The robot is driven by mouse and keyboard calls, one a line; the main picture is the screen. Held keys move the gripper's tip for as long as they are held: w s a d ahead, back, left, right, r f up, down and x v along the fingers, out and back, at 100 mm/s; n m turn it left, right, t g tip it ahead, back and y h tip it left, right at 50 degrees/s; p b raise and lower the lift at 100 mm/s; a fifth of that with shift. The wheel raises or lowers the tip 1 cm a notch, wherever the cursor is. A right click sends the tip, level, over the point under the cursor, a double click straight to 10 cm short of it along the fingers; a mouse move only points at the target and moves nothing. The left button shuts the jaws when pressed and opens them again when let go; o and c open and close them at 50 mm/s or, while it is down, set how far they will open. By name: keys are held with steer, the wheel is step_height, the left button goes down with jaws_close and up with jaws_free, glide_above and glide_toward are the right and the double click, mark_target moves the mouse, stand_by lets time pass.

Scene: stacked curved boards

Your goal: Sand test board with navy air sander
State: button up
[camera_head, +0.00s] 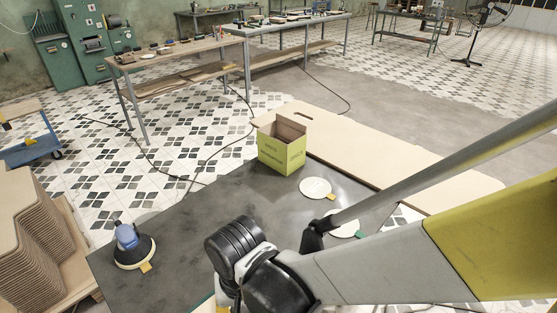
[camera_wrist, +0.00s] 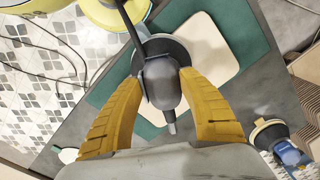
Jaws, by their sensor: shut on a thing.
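In the wrist view, my gripper (camera_wrist: 165,125) has its two yellow fingers closed around a dark grey-blue sander (camera_wrist: 160,80). The sander's round pad overlaps the left part of a pale board with rounded corners (camera_wrist: 215,50), the test board. Whether the pad touches the board cannot be told. The board lies on a green mat (camera_wrist: 252,60). In the head view my arm hides the gripper, the held sander and the board. A second sander with a blue body (camera_head: 127,236) stands on the dark table at left; it also shows in the wrist view (camera_wrist: 283,145).
The dark table (camera_head: 185,215) bears a yellow-green open box (camera_head: 282,147) and pale sanding discs (camera_head: 315,188). Stacked curved boards (camera_head: 35,235) stand left of the table. A long pale board (camera_head: 390,160) lies behind it. A dark hose or rod runs from the held sander.

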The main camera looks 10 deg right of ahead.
steer(key=shift+w+d, duration=0.45)
steer(key=shift+d, duration=0.15)
steer(key=shift+w+d, duration=0.4)
steer(key=shift+d, duration=0.2)
steer(key=shift+w+d, duration=0.45)
steer(key=shift+d, duration=0.2)
steer(key=shift+w+d, duration=0.45)
steer(key=shift+d, duration=0.25)
steer(key=shift+w+d+r+b, duration=0.1)
steer(key=shift+w+d+b, duration=0.05)
steer(key=shift+w+d, duration=0.4)
steer(key=shift+w+d+b, duration=0.15)
steer(key=shift+w+d, duration=0.2)
steer(key=shift+d, duration=0.3)
steer(key=shift+w+a+b, duration=0.3)
steer(key=shift+w+a, duration=0.15)
steer(key=shift+w, duration=0.15)
